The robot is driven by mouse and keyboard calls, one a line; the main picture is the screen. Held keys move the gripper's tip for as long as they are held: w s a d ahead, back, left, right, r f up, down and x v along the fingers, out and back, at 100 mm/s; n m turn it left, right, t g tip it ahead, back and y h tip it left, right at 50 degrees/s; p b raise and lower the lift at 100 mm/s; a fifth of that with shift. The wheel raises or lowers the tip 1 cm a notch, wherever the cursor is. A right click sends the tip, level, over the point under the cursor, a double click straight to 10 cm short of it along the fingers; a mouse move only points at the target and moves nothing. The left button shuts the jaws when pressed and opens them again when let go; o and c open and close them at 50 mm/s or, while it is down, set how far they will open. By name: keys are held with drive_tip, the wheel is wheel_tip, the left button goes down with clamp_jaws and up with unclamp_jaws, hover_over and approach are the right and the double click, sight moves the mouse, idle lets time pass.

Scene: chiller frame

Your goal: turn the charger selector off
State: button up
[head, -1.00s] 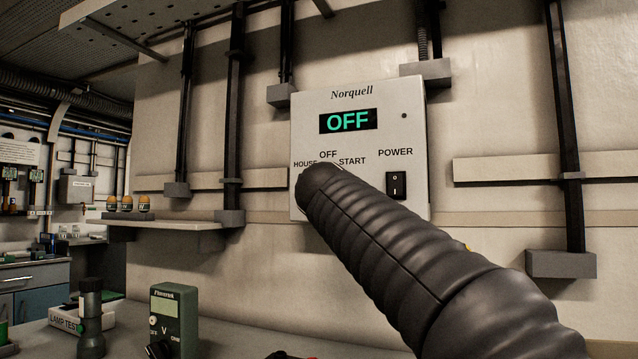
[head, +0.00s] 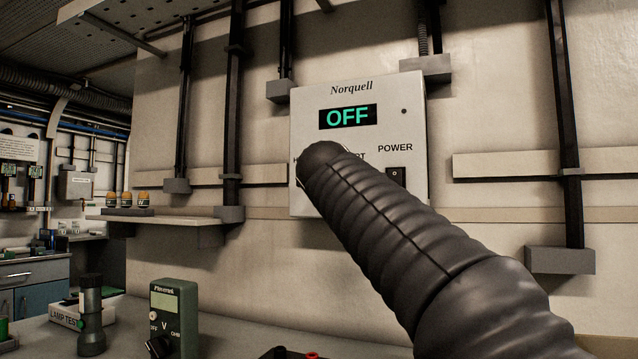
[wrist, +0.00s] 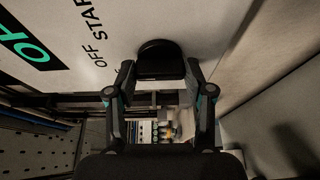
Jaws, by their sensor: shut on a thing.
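The charger panel (head: 305,125) is a pale "Norquell" box on the wall. Its display (head: 347,117) reads OFF in green. The charger selector is a black knob (wrist: 160,50) in the wrist view, near the OFF and START labels. My gripper (wrist: 160,72) is shut on this knob, one finger on each side. Which label the knob points to cannot be told. In the head view my dark arm hides the knob, the gripper and most of the selector labels.
Below left, a green multimeter (head: 174,315) and a dark flashlight-like cylinder (head: 91,315) stand on the bench (head: 225,335). A small shelf (head: 155,220) holds several orange-capped items.

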drive_tip(key=o, duration=1.1)
drive_tip(key=shift+f, duration=0.1)
drive_tip(key=shift+o, duration=0.2)
drive_tip(key=s, duration=1.2)
drive_tip(key=shift+d, duration=0.3)
